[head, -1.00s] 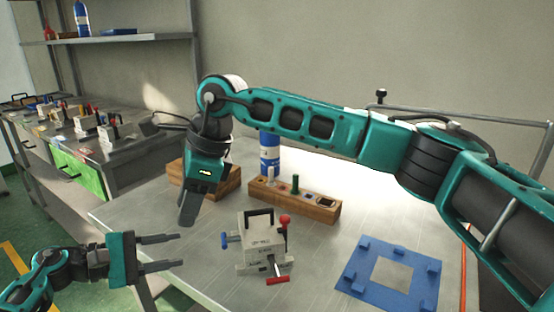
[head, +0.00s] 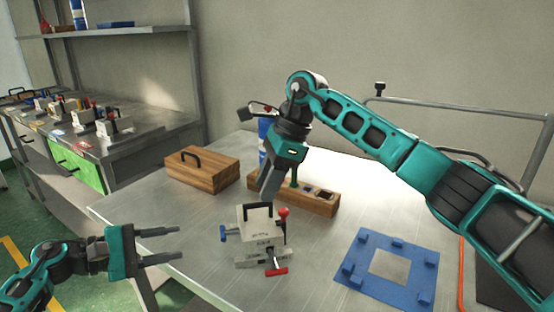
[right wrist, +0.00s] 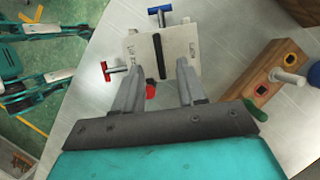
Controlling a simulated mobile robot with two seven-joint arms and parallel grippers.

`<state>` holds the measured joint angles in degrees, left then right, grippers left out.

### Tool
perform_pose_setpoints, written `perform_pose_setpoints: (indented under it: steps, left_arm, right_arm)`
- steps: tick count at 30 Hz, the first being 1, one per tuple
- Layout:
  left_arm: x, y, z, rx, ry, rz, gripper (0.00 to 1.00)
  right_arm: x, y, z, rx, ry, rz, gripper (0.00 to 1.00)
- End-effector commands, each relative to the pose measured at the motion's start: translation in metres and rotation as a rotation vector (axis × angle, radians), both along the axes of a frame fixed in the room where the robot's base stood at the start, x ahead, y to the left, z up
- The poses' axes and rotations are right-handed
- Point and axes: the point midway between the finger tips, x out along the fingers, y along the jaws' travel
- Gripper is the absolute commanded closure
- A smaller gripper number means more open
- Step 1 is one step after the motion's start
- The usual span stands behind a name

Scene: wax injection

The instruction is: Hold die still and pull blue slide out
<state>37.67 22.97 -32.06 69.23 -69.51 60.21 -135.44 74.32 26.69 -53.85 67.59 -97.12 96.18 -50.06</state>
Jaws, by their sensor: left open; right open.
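The die (head: 262,222) is a pale block with a black top handle, upright on the metal table. The blue slide (head: 223,233) sticks out of its left side in the head view, with a blue T-shaped end. In the right wrist view the blue slide (right wrist: 160,9) is at the top, beyond the die (right wrist: 183,46). My right gripper (head: 267,192) is above and behind the die, open and empty. In the wrist view its fingers (right wrist: 159,68) point towards the die; contact cannot be told. My left gripper (head: 179,243) is open and empty, left of the die.
A red ball knob (head: 283,212) and red handle (head: 277,271) stick out of the die. Behind it stand a wooden tool block (head: 322,205) and a lidded wooden box (head: 203,170). A blue fixture plate (head: 350,276) lies at the right. Bare table lies between.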

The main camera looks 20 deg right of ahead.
Motion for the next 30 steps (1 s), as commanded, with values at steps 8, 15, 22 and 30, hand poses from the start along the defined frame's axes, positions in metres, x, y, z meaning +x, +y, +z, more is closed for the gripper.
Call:
perform_pose_setpoints:
  steps: [8, 15, 22, 30]
  left_arm:
    - [0.000, 0.000, 0.000, 0.000, 0.000, 0.000, 0.57]
    - [0.000, 0.000, 0.000, 0.000, 0.000, 0.000, 0.57]
    - [0.000, 0.000, 0.000, 0.000, 0.000, 0.000, 0.57]
    - [0.000, 0.000, 0.000, 0.000, 0.000, 0.000, 0.57]
  right_arm:
    - [0.001, 0.017, -0.040, 0.001, 0.001, 0.002, 0.60]
    - [0.001, 0.022, -0.051, 0.001, -0.001, 0.001, 0.60]
    - [0.001, 0.022, -0.051, 0.000, -0.001, 0.001, 0.60]
    - [0.001, 0.022, -0.051, 0.000, 0.000, 0.001, 0.85]
